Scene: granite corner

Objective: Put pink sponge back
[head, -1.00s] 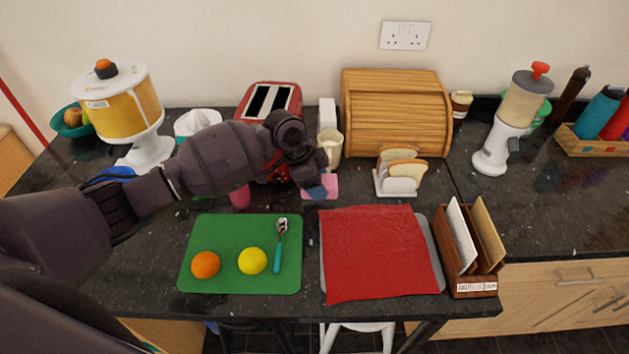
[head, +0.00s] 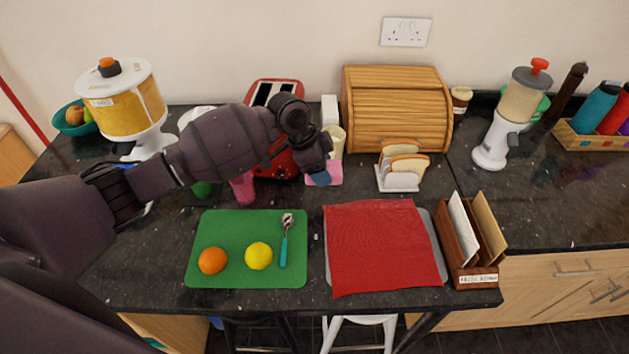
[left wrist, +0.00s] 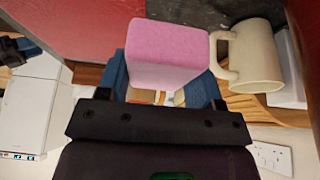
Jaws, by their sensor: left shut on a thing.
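The pink sponge (head: 334,172) is in front of the red toaster and the cream mug in the head view. My left gripper (head: 318,178) is over it, with blue fingertips. In the left wrist view the sponge (left wrist: 166,52) sits between the blue fingers of the left gripper (left wrist: 160,82), which is shut on it. Beside it there is the cream mug (left wrist: 256,55), its handle very close to the sponge; I cannot tell if they touch. In the head view my gripper partly hides the sponge and the mug (head: 338,140). My right gripper is not in view.
The red toaster (head: 285,160) and wooden bread bin (head: 395,108) stand behind. A toast rack (head: 400,178) is to the right, a pink cup (head: 242,188) to the left. A green mat (head: 220,228) and red cloth (head: 380,245) lie in front. Dark counter is free right of the rack.

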